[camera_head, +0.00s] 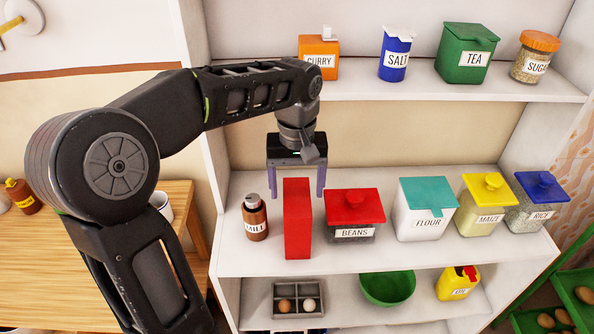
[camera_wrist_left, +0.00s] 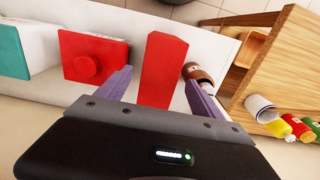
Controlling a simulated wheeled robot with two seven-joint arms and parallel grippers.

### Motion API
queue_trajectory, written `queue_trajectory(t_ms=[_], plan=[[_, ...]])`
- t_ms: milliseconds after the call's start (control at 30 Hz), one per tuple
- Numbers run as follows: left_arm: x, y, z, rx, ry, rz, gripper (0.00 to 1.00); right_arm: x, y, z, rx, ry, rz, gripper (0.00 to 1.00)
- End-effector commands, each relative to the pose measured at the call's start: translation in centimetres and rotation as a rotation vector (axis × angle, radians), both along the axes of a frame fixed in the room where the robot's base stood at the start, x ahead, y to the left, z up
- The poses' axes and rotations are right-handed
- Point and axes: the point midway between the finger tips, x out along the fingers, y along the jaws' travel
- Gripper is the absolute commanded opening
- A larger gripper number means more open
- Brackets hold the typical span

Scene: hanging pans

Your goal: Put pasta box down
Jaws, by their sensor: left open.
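The pasta box is most likely the plain red upright box (camera_head: 297,219); no label shows on it. It stands on the middle shelf (camera_head: 270,262) between a brown bottle and the beans container. It also shows in the left wrist view (camera_wrist_left: 163,70). My left gripper (camera_head: 296,193) is open, with one finger on each side of the box's top. In the left wrist view its fingers (camera_wrist_left: 156,85) are apart, with visible gaps between them and the box. My right gripper is in neither view.
The brown bottle (camera_head: 255,218) is close on the left and the red-lidded beans container (camera_head: 354,213) close on the right. Flour (camera_head: 427,208), maize (camera_head: 486,204) and rice (camera_head: 534,202) containers stand farther right. An upper shelf (camera_head: 450,90) holds several containers. A wooden table (camera_head: 60,260) is at left.

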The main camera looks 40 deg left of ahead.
Motion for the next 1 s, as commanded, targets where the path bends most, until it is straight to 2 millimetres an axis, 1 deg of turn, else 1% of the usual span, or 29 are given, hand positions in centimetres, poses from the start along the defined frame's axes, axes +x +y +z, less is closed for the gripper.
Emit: queue_trajectory(t_ms=[33, 100, 200, 300, 433, 933, 1000], plan=[[0.1, 0.0, 1.1, 0.0, -0.005, 0.0, 0.76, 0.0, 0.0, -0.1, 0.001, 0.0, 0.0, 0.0], [0.1, 0.0, 2.4, -0.001, -0.004, 0.0, 0.76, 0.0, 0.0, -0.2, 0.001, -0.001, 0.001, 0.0], [0.1, -0.1, 3.9, -0.001, -0.002, 0.0, 0.76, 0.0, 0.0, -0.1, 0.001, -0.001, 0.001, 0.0], [0.0, 0.0, 4.8, -0.001, -0.001, 0.0, 0.76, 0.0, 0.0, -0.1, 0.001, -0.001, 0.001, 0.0], [0.0, 0.0, 5.1, -0.001, 0.0, 0.0, 0.76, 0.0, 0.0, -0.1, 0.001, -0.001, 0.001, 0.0], [0.0, 0.0, 5.1, -0.001, 0.001, 0.0, 0.76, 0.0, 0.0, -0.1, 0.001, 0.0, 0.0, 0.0], [0.0, 0.0, 5.0, -0.001, 0.001, 0.0, 0.8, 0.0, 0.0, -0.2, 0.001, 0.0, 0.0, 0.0]])
